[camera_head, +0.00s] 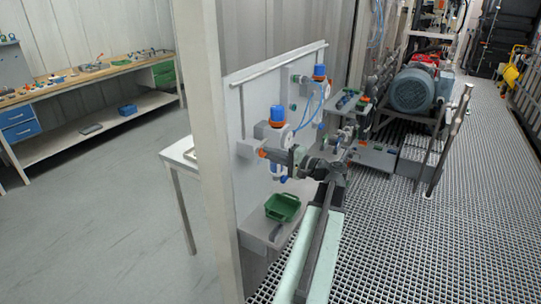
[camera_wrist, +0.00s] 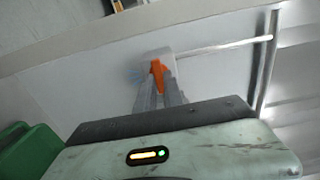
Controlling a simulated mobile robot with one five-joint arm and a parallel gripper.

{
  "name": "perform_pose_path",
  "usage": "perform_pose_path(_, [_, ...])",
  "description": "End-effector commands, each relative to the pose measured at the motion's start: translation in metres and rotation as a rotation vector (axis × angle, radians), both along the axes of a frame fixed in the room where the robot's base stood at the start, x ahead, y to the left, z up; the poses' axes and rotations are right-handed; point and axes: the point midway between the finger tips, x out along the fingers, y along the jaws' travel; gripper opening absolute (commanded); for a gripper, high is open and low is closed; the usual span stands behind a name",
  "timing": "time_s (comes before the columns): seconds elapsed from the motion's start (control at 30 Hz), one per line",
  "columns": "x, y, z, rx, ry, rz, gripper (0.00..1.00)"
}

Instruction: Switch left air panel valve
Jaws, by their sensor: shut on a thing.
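The left air panel valve has a small orange handle (camera_head: 262,153) at the left side of the light grey air panel (camera_head: 252,100). In the wrist view the orange handle (camera_wrist: 157,69) stands between my fingertips, in front of a pale block. My gripper (camera_head: 270,154) reaches left to the panel and is shut on the handle. My gripper's grey fingers (camera_wrist: 160,82) also show in the wrist view. A regulator with a blue cap (camera_head: 277,115) sits just above the handle. Part of the valve body is hidden by my gripper.
A second blue-capped regulator (camera_head: 319,72) with blue tubing is further right on the panel. A green bin (camera_head: 282,207) sits on a shelf below my gripper. A post (camera_head: 212,150) stands left of the panel. A motor (camera_head: 411,90) stands beyond; grating is open at right.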

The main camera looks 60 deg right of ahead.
Motion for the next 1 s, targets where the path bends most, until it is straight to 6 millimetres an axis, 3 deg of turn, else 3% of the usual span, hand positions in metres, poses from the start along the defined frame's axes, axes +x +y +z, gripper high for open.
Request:
perform_pose_path(0.43, [0.0,0.0,0.0,0.01,0.001,0.0,0.0])
perform_pose_path(0.47, [0.0,0.0,0.0,0.01,0.001,0.0,0.17])
perform_pose_path(0.53, [0.0,0.0,0.0,0.01,0.001,0.0,0.34])
perform_pose_path(0.87, [-0.003,0.0,0.0,0.009,0.0,-0.001,0.34])
perform_pose_path(1.0, [-0.025,0.0,0.0,0.009,0.0,-0.004,0.34])
